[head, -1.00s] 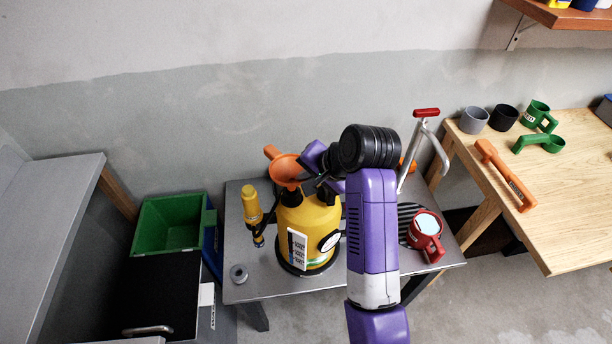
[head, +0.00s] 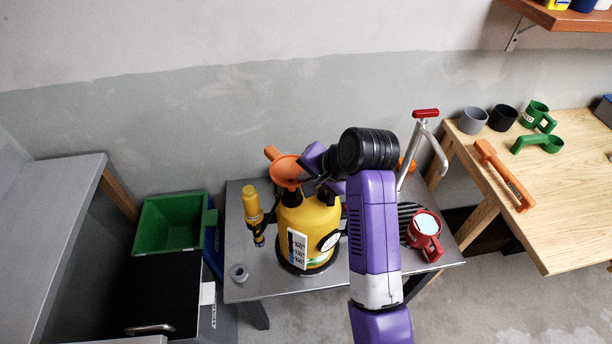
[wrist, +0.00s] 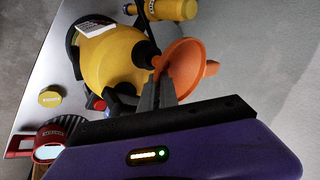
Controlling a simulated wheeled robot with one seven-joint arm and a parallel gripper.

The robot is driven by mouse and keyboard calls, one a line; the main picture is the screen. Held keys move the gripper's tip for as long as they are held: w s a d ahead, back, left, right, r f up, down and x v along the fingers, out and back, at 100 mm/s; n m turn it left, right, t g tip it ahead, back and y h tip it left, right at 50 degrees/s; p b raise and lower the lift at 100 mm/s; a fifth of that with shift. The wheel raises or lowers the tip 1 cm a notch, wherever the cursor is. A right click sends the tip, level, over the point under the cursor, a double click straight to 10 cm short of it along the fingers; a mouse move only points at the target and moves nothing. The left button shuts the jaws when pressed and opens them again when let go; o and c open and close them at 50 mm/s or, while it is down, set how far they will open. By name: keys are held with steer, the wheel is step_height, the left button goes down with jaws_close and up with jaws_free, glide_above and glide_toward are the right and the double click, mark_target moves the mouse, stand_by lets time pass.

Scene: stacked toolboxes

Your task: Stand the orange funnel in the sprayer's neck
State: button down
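The yellow sprayer (head: 306,229) stands upright on the grey metal table, with a black base, a white label and a round gauge. The orange funnel (head: 285,170) is at the sprayer's top left, bowl upward, over the black neck. In the wrist view the funnel (wrist: 184,66) shows its wide bowl, beside the black neck of the sprayer (wrist: 110,62). My gripper (wrist: 160,84) has its fingers at the funnel's rim and looks closed on it. Whether the funnel's spout is inside the neck is hidden.
A red mug (head: 424,232) and a tall metal pump with red handle (head: 426,113) are on the right. A green bin (head: 170,224) stands further left.

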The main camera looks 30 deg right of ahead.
steer(key=shift+s+f+b, duration=0.1)
steer(key=shift+f+b, duration=0.85)
steer(key=shift+f, duration=0.9)
steer(key=c, duration=1.5)
jaws_free()
steer(key=shift+a, duration=0.1)
steer(key=shift+c, duration=0.2)
steer(key=shift+r, duration=0.1)
steer(key=v, duration=0.7)
steer(key=shift+s+r, duration=0.2)
steer(key=shift+s, duration=0.05)
